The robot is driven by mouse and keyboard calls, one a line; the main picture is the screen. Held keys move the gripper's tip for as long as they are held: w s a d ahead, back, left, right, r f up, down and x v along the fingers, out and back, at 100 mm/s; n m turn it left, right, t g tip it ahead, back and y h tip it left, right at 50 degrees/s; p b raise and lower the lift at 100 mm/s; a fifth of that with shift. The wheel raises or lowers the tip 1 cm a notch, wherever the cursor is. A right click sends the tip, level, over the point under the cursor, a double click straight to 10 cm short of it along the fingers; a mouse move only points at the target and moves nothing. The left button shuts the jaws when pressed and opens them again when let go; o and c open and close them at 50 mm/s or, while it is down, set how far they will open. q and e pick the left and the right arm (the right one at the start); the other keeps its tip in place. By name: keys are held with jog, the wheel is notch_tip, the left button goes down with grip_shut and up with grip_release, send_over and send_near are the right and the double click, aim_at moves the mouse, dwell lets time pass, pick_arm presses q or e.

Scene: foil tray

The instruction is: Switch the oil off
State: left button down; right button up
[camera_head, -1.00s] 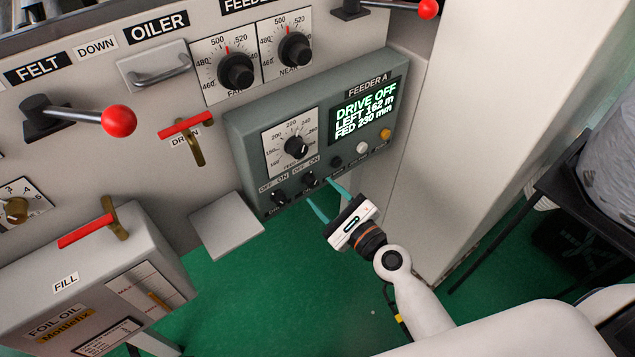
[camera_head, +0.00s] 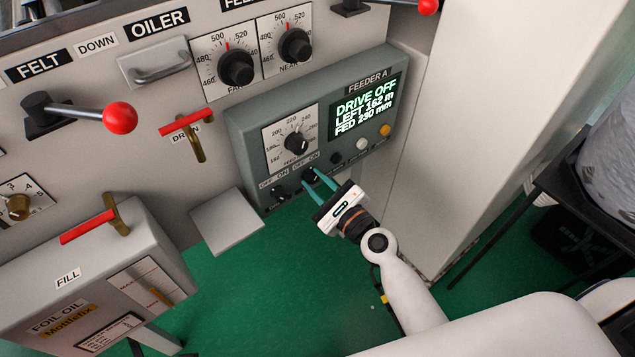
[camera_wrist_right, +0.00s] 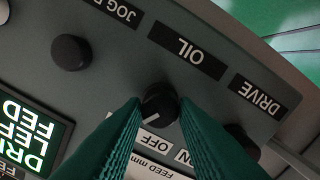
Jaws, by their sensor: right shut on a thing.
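The oil switch is a small black rotary knob (camera_wrist_right: 160,105) on the grey Feeder A box (camera_head: 240,130), beside the OIL label (camera_wrist_right: 187,50) in the right wrist view. OFF (camera_wrist_right: 156,142) is printed by the knob; its ON word is hidden behind a finger. The knob's white mark points down and left in that view; I cannot tell which setting it stands at. My right gripper (camera_head: 312,182) has its teal fingers shut on this knob. In the head view the fingers partly cover it. My left gripper is not in view.
The drive knob (camera_head: 271,207) sits just left of the oil knob. The feeder display (camera_head: 365,108) reads DRIVE OFF, with several buttons below it. A grey plate (camera_head: 226,222) juts out at the left. Open green floor (camera_head: 265,290) lies below the box.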

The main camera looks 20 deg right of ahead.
jog(key=shift+n, duration=1.1)
jog(key=n, duration=0.2)
jog(key=shift+n, duration=1.2)
jog(key=n, duration=0.2)
jog(key=shift+f+n, duration=0.1)
jog(key=shift+n, duration=0.2)
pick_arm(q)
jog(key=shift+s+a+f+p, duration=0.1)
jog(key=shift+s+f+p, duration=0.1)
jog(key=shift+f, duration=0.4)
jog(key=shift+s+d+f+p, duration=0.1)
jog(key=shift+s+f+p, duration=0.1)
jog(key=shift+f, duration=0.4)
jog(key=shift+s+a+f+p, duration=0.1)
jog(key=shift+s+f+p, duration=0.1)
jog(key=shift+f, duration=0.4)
pick_arm(e)
jog(key=shift+f+n, duration=0.1)
jog(key=shift+n, duration=1.3)
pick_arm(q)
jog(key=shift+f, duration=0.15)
pick_arm(e)
jog(key=o, duration=1)
jog(key=shift+s, duration=0.15)
